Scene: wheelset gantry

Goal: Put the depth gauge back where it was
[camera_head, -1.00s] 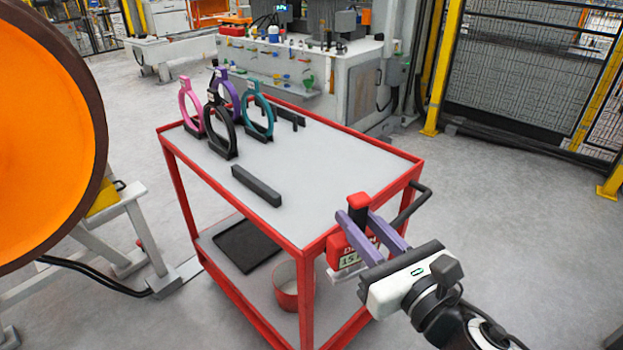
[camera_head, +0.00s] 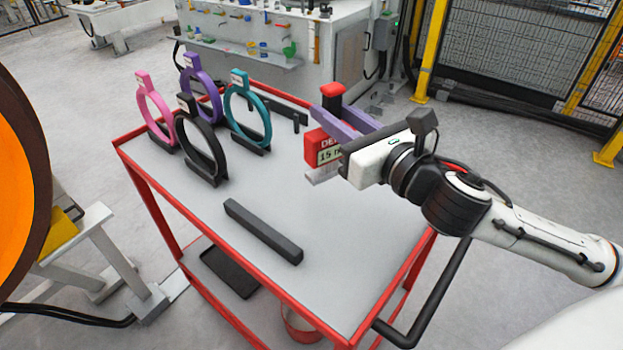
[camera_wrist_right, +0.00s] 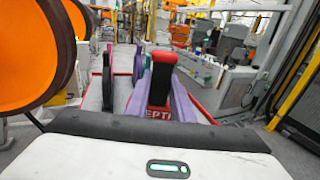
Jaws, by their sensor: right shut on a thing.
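The depth gauge (camera_head: 321,149) has a red body with a label, a black stem with a red cap, and a pale lower edge. My right gripper (camera_head: 335,126) is shut on it, its purple fingers either side of the stem, and holds it over the right part of the red cart's grey top (camera_head: 221,218). In the right wrist view the gauge's red cap and black stem (camera_wrist_right: 161,78) stand between the fingers, with part of the red label below. Whether its lower edge touches the cart top is unclear. My left gripper is not in view.
Pink (camera_head: 155,112), purple (camera_head: 201,89), black (camera_head: 201,142) and teal (camera_head: 247,109) rings stand upright at the cart's back left. A dark bar (camera_head: 262,230) lies near the front edge. An orange wheel (camera_head: 18,185) is at the left.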

